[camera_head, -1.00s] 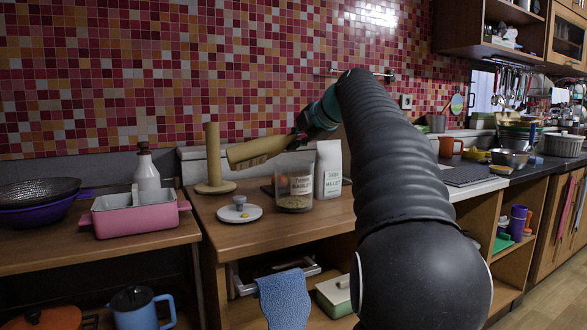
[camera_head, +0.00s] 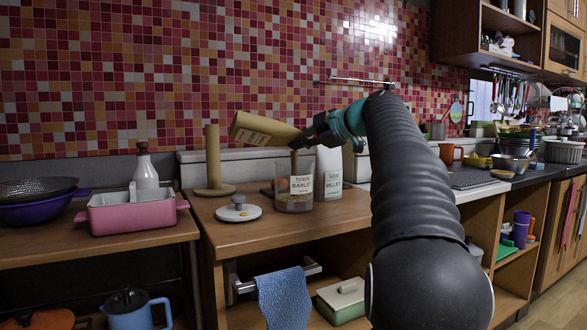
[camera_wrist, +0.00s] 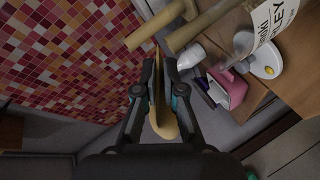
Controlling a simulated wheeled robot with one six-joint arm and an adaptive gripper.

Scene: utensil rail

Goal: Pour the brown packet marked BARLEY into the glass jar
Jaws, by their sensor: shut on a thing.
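The brown packet (camera_head: 262,129) is held tilted above the clear glass jar (camera_head: 306,204); its left end is higher than its right. A narrow brown stream (camera_head: 294,162) runs from the packet's lower right end down into the jar, which has brown contents at the bottom. The jar stands upright on the wooden counter and carries a BARLEY label. My gripper (camera_head: 313,134) is shut on the packet near its lower right end. In the wrist view, the tan packet (camera_wrist: 160,118) shows between both fingers. The packet's print is too small to read.
A white MILLET packet (camera_head: 328,172) stands close behind the jar's right side. A white lid with a grey knob (camera_head: 239,210) lies left of the jar, and a wooden post (camera_head: 213,160) stands behind it. A pink dish (camera_head: 130,218) is farther left.

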